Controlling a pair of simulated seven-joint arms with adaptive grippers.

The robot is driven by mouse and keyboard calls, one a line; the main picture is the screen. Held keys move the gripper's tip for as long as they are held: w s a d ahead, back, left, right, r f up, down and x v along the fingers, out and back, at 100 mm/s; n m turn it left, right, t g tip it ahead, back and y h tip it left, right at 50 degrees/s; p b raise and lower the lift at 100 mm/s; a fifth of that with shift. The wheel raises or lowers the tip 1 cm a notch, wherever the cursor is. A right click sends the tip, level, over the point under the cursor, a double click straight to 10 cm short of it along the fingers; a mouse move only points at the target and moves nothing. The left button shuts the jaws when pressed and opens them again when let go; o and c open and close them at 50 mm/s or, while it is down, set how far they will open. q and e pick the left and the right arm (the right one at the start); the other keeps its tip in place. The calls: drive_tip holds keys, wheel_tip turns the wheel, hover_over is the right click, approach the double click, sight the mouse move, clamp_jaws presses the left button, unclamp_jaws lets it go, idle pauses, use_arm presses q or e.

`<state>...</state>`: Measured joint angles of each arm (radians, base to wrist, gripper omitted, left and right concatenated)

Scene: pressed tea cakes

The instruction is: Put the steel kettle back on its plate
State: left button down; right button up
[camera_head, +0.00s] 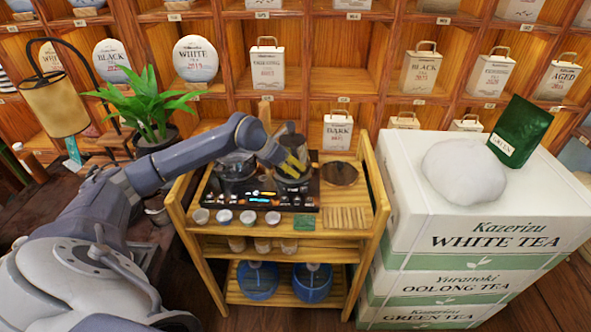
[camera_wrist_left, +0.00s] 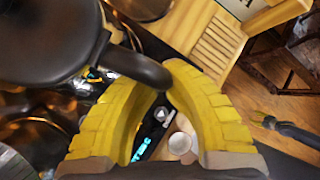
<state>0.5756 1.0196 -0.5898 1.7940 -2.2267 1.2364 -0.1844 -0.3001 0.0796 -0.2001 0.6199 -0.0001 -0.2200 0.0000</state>
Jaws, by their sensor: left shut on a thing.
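The steel kettle (camera_head: 291,182) is at the right part of the black tea unit (camera_head: 262,201) in the head view, partly hidden by my left gripper (camera_head: 294,164). I cannot tell whether its base touches the plate under it, which is hidden. In the left wrist view the kettle's dark body (camera_wrist_left: 40,38) fills the upper left. My left gripper (camera_wrist_left: 142,62) is shut on its dark curved handle (camera_wrist_left: 136,68), which passes between the yellow fingers. My right gripper is not in view.
A second pot (camera_head: 235,168) stands left of the kettle. Several small cups (camera_head: 249,217) line the unit's front. A round dark disc (camera_head: 340,173) and a slatted wooden mat (camera_head: 347,217) lie to the right. White tea boxes (camera_head: 480,228) stand beside the wooden cart (camera_head: 362,250).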

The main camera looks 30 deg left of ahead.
use_arm(q)
drive_tip(key=shift+f, duration=0.45)
idle(0.4)
drive_tip(key=c, duration=1.8)
unclamp_jaws()
drive_tip(key=shift+o, duration=0.2)
drive_tip(key=shift+f, duration=0.2)
drive_tip(key=v, duration=1.1)
drive_tip(key=shift+r, duration=0.1)
